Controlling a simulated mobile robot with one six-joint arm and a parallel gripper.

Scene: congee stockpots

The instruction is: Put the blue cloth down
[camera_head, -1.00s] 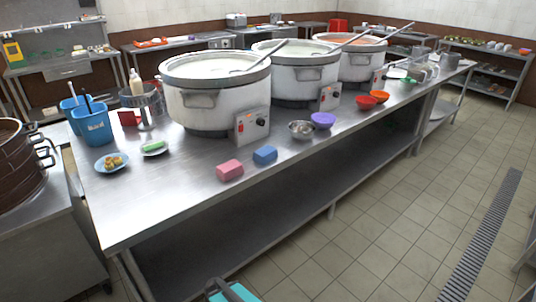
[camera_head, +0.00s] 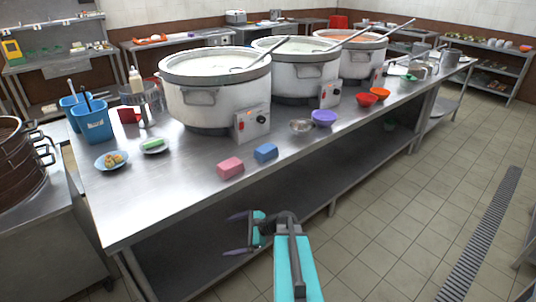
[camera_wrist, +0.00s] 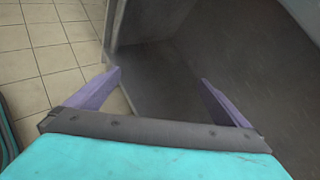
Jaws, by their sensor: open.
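The blue cloth (camera_head: 265,153) lies as a small folded block on the steel table, near its front edge, just right of a pink folded block (camera_head: 230,168). My gripper (camera_head: 236,234) is open and empty, in front of the table and below the level of its top. In the wrist view my gripper (camera_wrist: 160,78) shows two purple fingers spread wide with nothing between them. The blue cloth is not visible in the wrist view.
The steel table (camera_head: 160,205) has a lower shelf (camera_head: 200,258) under it.

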